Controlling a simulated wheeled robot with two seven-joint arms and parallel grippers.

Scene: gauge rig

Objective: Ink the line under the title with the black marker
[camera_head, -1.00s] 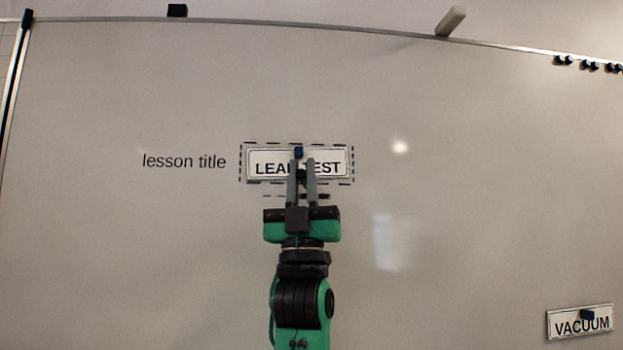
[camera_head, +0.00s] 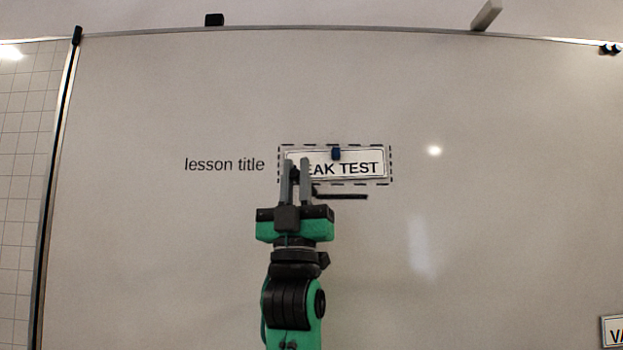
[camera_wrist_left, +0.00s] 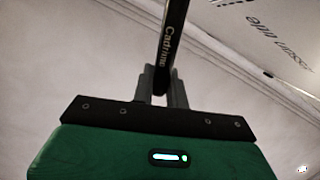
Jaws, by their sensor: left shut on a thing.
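The title card "LEAK TEST" (camera_head: 350,166) is held on the whiteboard by a blue magnet (camera_head: 336,154), inside a dashed frame. Under it a dark, solid line (camera_head: 345,196) runs from beside my gripper to the right. Its left part is hidden behind my gripper. My left gripper (camera_head: 295,167) covers the card's left end in the head view. In the left wrist view it is shut on the black marker (camera_wrist_left: 171,45), which has white lettering. The marker's tip is out of that view, so I cannot tell whether it touches the board. My right gripper is not in view.
The words "lesson title" (camera_head: 224,165) stand left of the card. A second card (camera_head: 613,332) is cut off at the lower right. A black block (camera_head: 214,20) and a grey piece (camera_head: 487,15) sit at the top rail. The board around is clear.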

